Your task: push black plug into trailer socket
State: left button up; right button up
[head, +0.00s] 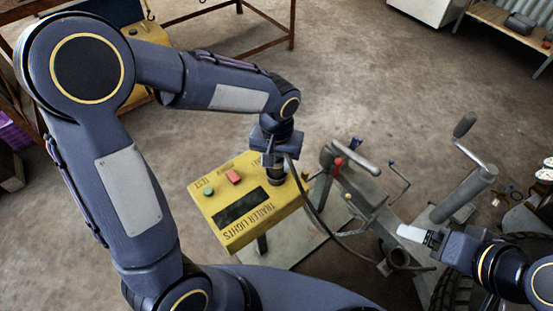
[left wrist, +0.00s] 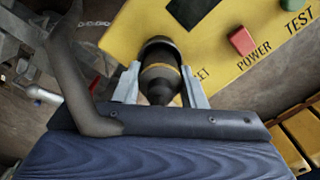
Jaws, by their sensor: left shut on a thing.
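My left gripper (head: 272,165) points down over the back right part of the yellow trailer lights box. In the left wrist view its two pale fingers (left wrist: 160,90) are shut on the black plug (left wrist: 160,78), a dark round body with an orange band. The plug's far end meets a dark round ring at the box face; I cannot tell how deep it sits. A dark cable (head: 318,210) runs from near the gripper toward the trailer frame. My right gripper (head: 412,234) is at the right with pale fingers pointing left; their gap is hidden.
The yellow box (head: 222,228) has a red button (head: 233,177), a green button (head: 208,191) and a dark panel. Open concrete floor lies behind.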

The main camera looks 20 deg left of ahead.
pick_arm(q)
jog(key=shift+f, duration=0.45)
jog(key=o, duration=1.6)
jog(key=shift+c, duration=0.2)
jog(key=shift+r+p, duration=3.55)
jog(key=shift+r, duration=1)
